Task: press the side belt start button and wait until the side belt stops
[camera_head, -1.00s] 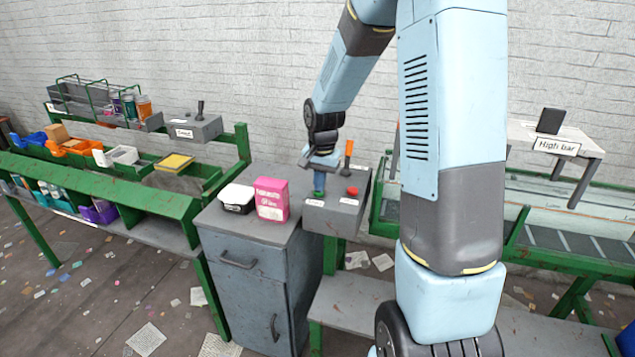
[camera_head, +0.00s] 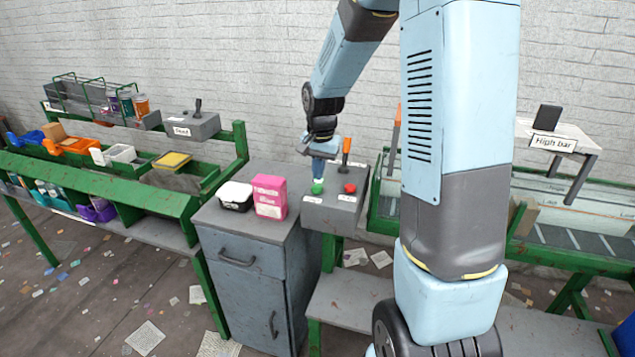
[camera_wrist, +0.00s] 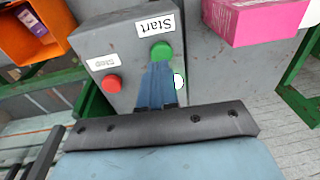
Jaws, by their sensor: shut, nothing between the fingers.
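The control box (camera_head: 330,218) has a green button (camera_head: 317,188) on its left and a red button (camera_head: 350,188) on its right. My gripper (camera_head: 319,180) is shut and empty, pointing down over the green button. In the wrist view its blue fingertips (camera_wrist: 160,66) are right at the green button's edge; I cannot tell whether they touch. The button's top shows.
A grey cabinet (camera_head: 235,225) with a pink box (camera_head: 270,196) and a white-lidded container (camera_head: 236,196) stands left of the control box. An orange-handled lever (camera_head: 346,150) rises behind it. A tan box (camera_head: 524,215) shows on the right belt, below the "High bar" sign (camera_head: 553,143).

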